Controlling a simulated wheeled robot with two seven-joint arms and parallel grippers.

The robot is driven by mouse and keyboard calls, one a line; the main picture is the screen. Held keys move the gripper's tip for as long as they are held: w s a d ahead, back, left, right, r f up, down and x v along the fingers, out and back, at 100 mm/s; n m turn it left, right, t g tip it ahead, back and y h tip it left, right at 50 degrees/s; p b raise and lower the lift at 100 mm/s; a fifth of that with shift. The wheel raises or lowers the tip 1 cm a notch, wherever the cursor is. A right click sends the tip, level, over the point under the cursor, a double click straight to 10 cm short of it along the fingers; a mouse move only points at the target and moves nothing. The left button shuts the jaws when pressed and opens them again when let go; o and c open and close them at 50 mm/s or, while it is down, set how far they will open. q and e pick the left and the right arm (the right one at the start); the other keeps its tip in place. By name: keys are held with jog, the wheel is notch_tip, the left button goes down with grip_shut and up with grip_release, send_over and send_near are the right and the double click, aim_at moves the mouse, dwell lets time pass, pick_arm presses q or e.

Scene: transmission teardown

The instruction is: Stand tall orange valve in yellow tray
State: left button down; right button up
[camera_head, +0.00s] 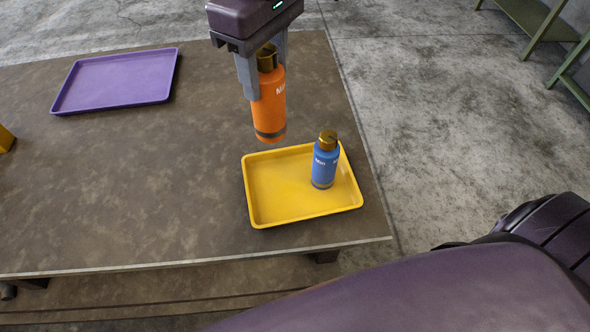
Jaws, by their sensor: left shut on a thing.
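The tall orange valve (268,108) has a brass top and a dark band near its base. My left gripper (264,80) is shut on its upper part. The valve hangs close to upright, apparently above the table just behind the yellow tray (270,218). The exact gap under it is hard to judge. The tray lies near the table's right front corner. A shorter blue valve (324,165) with a brass top stands upright in the tray's right part. The tray's left and middle floor is bare. My right gripper is not in view.
A purple tray (115,80) lies empty at the back left of the brown table (130,190). Part of a yellow object (5,138) shows at the left edge. A green metal frame (540,25) stands on the floor at the back right. The table's middle is clear.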

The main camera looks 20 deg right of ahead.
pick_arm(q)
notch_tip(320, 180, down, 19)
dwell(0.6)
jog(key=shift+f, duration=0.1)
jog(key=c, duration=0.7)
grip_release()
jog(key=shift+f, duration=0.1)
jog(key=shift+c, duration=0.2)
